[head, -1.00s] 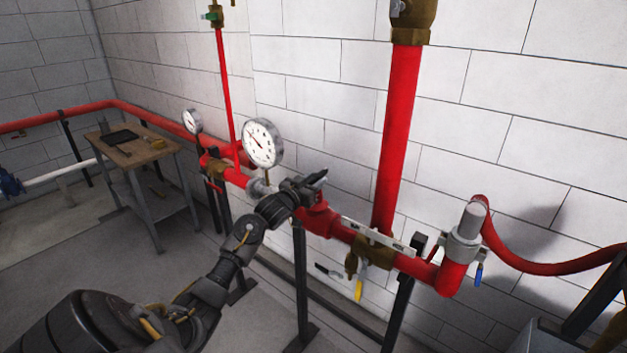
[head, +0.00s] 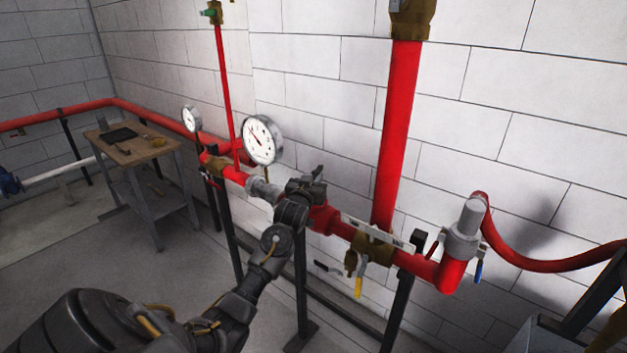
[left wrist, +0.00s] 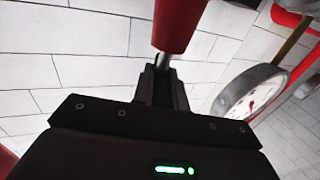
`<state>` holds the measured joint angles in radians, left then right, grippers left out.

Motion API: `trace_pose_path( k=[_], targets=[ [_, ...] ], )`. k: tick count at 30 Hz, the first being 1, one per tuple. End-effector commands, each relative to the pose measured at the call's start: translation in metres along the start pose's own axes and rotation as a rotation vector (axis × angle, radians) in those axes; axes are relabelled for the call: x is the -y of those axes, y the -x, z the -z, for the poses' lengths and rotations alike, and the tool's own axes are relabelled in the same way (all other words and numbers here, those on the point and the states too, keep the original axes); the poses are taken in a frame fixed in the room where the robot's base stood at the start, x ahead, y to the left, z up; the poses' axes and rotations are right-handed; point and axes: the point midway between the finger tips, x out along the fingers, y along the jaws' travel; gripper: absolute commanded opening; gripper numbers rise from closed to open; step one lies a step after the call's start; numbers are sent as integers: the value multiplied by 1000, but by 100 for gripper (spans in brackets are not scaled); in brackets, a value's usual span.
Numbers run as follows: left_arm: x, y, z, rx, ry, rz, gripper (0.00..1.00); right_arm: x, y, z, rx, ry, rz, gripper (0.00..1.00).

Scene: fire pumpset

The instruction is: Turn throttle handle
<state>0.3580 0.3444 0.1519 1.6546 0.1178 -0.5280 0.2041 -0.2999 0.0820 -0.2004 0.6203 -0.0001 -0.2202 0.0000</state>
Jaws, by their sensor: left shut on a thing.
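My left gripper (head: 312,184) is at the red pipe assembly, just right of the large gauge in the head view. In the left wrist view its dark fingers (left wrist: 163,88) are closed around the end of a bare metal stem. This stem joins a red part, which I take to be the throttle handle (left wrist: 180,24). In the head view my gripper and wrist hide the handle. The red pipe (head: 340,229) runs on to the right of the gripper. My right gripper is not in view.
A large white gauge (head: 262,139) stands close to my left gripper; it also shows in the left wrist view (left wrist: 250,92). A thick red riser (head: 398,140) stands to the right. Black stands hold the pipe. A small workbench (head: 135,148) is at the left, with open floor before it.

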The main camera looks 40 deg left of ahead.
Motion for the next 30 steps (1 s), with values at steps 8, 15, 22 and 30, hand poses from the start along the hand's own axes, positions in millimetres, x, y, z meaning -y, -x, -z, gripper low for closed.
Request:
trace_pose_path(
  k=[8,15,22,30],
  targets=[
    [-2,0,2,-2,1,77,0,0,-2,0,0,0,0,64],
    [-1,0,3,-2,0,76,0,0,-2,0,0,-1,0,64],
    [-1,0,2,-1,0,76,36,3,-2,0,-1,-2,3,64],
    [-2,3,0,0,0,75,36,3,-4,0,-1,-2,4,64]
  ],
)
